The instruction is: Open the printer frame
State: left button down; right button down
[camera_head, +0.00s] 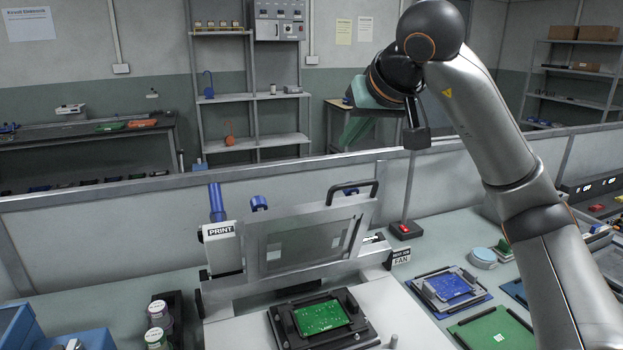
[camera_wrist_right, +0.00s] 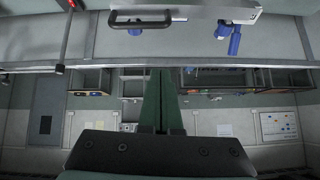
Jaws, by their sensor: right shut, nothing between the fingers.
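The printer frame (camera_head: 310,235) is a grey metal frame with a glassy panel, standing raised and tilted back above the printer's white bed (camera_head: 240,335). Its black handle (camera_head: 352,188) is along the top edge. In the right wrist view the handle (camera_wrist_right: 140,24) shows at the top, with part of the frame (camera_wrist_right: 215,12). My right gripper (camera_head: 352,130), with green fingers, is above and beyond the handle, apart from it. In the wrist view its fingers (camera_wrist_right: 159,85) are together and empty. My left gripper is not in view.
A green board (camera_head: 321,317) sits in a black holder on the bed. A low partition (camera_head: 130,215) runs behind the printer. Bottles (camera_head: 158,315) and blue bins (camera_head: 20,330) stand left.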

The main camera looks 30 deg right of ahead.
jog(key=n+b, duration=0.1)
send_over(337, 204)
notch_tip(337, 204, down, 8)
jog(key=shift+r, duration=0.1)
jog(key=shift+s+f, duration=0.2)
jog(key=shift+s, duration=0.2)
jog(key=shift+a, duration=0.1)
